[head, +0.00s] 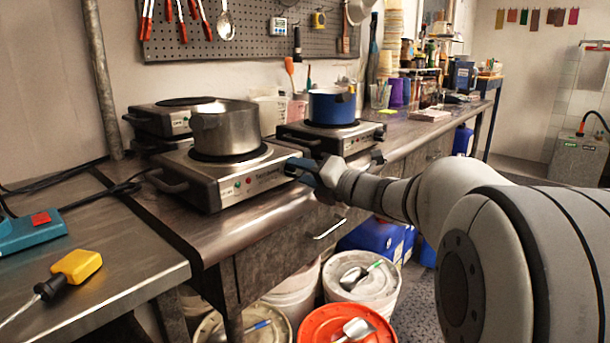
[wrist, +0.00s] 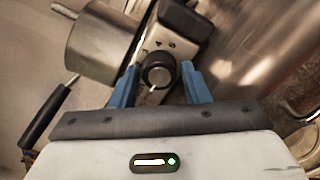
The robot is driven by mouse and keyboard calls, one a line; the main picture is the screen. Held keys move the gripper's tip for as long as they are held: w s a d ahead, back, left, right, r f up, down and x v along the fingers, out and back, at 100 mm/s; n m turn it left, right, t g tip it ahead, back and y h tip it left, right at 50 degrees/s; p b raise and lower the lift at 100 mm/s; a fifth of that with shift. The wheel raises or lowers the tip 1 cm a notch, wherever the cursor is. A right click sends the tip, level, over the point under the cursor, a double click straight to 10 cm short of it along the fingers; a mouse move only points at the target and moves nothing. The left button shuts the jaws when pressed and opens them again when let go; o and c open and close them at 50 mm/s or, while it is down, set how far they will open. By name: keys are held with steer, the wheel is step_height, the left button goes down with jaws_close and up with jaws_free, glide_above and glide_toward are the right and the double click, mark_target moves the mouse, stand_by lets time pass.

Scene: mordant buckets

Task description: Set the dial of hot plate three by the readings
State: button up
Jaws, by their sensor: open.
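The near hot plate (head: 222,192) is a steel box with a grey metal pot (head: 226,130) on its black burner. I cannot read its number. My gripper (head: 306,172) is at the right end of its front panel and covers the dial in the head view. In the wrist view the black dial (wrist: 158,72) has a pale pointer line towards its lower edge, and the blue fingers of my open gripper (wrist: 160,76) stand on either side of it. I cannot tell whether they touch it. The pot also shows in the wrist view (wrist: 100,45).
A second hot plate (head: 362,134) with a blue pot (head: 332,107) stands behind right, and a third (head: 168,119) behind left. A yellow handheld device (head: 76,266) and a teal device (head: 30,232) lie at left. Lidded buckets (head: 300,290) stand below the bench.

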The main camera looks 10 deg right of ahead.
steer(key=shift+c, duration=0.5)
steer(key=c, duration=0.6)
steer(key=shift+d, duration=0.1)
